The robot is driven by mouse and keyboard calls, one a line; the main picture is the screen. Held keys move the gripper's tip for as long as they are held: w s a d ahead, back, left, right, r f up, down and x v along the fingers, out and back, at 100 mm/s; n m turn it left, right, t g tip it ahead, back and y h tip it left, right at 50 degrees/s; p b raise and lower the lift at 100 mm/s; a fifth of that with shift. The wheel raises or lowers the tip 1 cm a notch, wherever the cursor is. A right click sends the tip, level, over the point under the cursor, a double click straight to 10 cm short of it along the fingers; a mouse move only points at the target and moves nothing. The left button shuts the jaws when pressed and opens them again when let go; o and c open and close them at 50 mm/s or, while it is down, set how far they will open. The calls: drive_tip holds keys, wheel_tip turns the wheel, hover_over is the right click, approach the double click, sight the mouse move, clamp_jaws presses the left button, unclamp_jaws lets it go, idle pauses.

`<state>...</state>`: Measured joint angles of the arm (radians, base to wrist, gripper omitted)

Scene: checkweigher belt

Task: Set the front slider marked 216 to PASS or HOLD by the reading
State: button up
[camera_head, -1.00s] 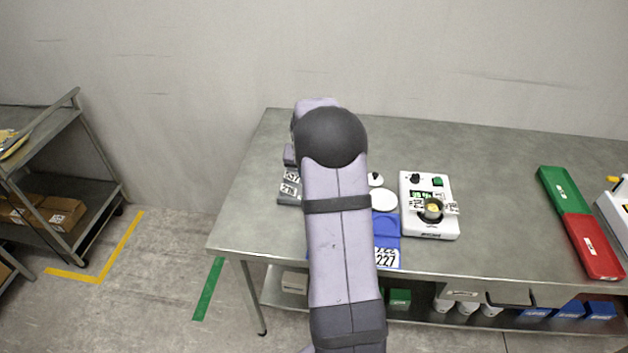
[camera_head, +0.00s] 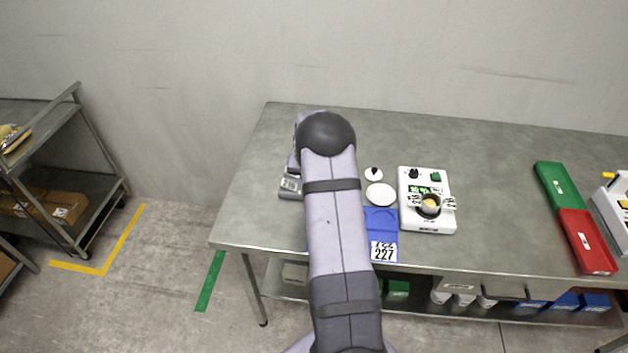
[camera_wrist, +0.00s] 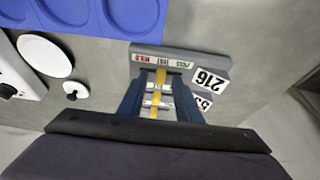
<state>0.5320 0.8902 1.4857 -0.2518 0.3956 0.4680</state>
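The front slider unit (camera_wrist: 180,60) is a grey block with a 216 tag (camera_wrist: 208,78) in the wrist view. In the head view the slider units (camera_head: 290,185) stand left of my arm, which hides the gripper. The reading (camera_head: 424,190) glows green, too small to read.
A blue tray (camera_head: 381,220) tagged 227, a white disc (camera_head: 380,194) and a small white knobbed piece (camera_head: 373,173) lie nearby. Green (camera_head: 557,185) and red (camera_head: 587,242) trays lie at right.

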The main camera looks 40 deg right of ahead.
clamp_jaws()
drive_tip(key=shift+s+d, duration=0.9)
unclamp_jaws()
drive_tip(key=shift+s+d, duration=0.1)
drive_tip(key=shift+r+b, duration=0.1)
drive_tip(key=shift+b, duration=0.2)
drive_tip(key=b+v, duration=0.2)
drive_tip(key=v, duration=0.5)
